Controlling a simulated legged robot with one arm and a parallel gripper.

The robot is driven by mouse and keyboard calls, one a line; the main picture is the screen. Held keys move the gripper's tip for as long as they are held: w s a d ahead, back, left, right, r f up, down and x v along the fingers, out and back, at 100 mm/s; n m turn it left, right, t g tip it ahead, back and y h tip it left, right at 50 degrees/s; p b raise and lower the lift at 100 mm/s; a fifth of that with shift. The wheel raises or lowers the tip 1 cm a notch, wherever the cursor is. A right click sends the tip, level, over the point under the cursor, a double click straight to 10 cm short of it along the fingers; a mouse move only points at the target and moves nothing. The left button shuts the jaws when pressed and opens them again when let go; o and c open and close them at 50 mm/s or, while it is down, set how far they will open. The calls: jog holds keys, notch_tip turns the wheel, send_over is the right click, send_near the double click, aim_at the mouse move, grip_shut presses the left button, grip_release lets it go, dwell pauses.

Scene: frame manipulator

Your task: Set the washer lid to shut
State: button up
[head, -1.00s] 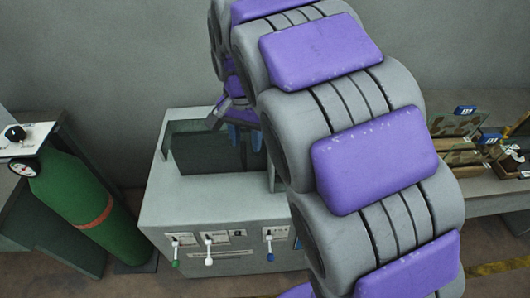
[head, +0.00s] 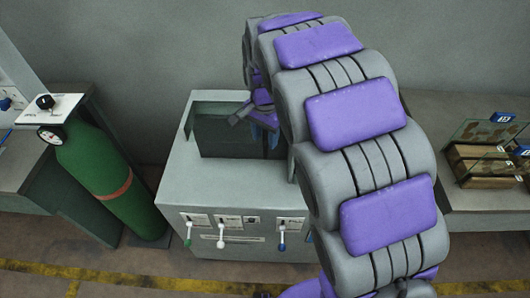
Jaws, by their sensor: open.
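The washer (head: 225,180) is a grey box in the middle of the head view, with levers and a handle on its front. Its top shows a dark rectangular opening with a pale frame (head: 218,96) raised at the back, which looks like the lid standing up. My gripper (head: 266,132) is open and empty, over the right part of the opening, near the raised frame. My arm hides the washer's right side and part of the gripper. I cannot tell whether the gripper touches the lid.
A green gas cylinder (head: 105,185) with a gauge stands left of the washer, by a bench (head: 25,175). A bench (head: 480,220) with a glass-sided box (head: 485,150) is at the right. Floor with a yellow line (head: 120,283) lies in front.

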aim_at(265, 151)
notch_tip(265, 151, down, 7)
jog(key=shift+r+b, duration=0.1)
jog(key=shift+b, duration=0.45)
jog(key=shift+c, duration=0.2)
jog(key=shift+d, duration=0.1)
grip_shut()
